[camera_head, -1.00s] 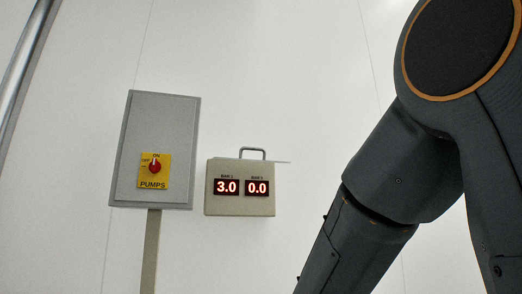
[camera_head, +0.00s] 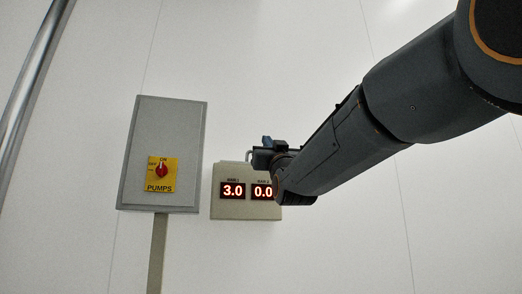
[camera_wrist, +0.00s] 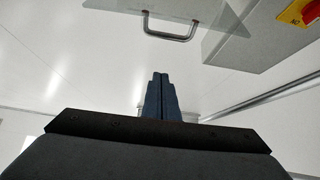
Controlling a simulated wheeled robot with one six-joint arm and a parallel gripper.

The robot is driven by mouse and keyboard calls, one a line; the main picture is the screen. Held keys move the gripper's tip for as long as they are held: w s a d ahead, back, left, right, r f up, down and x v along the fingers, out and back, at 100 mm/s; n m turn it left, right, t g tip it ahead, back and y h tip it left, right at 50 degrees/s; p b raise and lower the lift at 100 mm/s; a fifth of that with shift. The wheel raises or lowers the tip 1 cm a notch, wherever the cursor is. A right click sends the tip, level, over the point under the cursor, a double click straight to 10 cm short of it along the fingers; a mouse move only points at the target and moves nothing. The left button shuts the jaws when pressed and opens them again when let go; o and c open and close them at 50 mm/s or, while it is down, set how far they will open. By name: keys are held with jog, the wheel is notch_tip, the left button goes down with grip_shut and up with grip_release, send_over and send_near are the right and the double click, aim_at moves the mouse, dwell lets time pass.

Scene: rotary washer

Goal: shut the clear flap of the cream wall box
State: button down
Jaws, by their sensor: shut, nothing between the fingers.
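The cream wall box (camera_head: 232,209) hangs on the white wall with two red displays, reading 3.0 and 0.0. My arm covers its right part in the head view. Its clear flap (camera_wrist: 216,13) shows at the top of the wrist view as a see-through sheet with a grey metal handle (camera_wrist: 171,34). The flap stands out from the box, open. My gripper (camera_wrist: 160,76) is shut and empty, its fingertips apart from the handle in the wrist picture.
A grey cabinet (camera_head: 165,120) with a red knob on a yellow PUMPS plate (camera_head: 161,174) is left of the box. A metal pipe (camera_head: 32,70) runs up at the far left. The wall to the right and below the box is clear.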

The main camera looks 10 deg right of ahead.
jog(key=p+x, duration=0.4)
jog(key=x, duration=0.4)
jog(key=shift+w+f+p, duration=0.2)
jog(key=shift+f+p, duration=0.15)
jog(key=shift+f, duration=0.7)
jog(key=shift+w+f+p, duration=0.2)
jog(key=shift+f+p, duration=0.15)
jog(key=shift+f, duration=0.7)
jog(key=shift+f, duration=0.15)
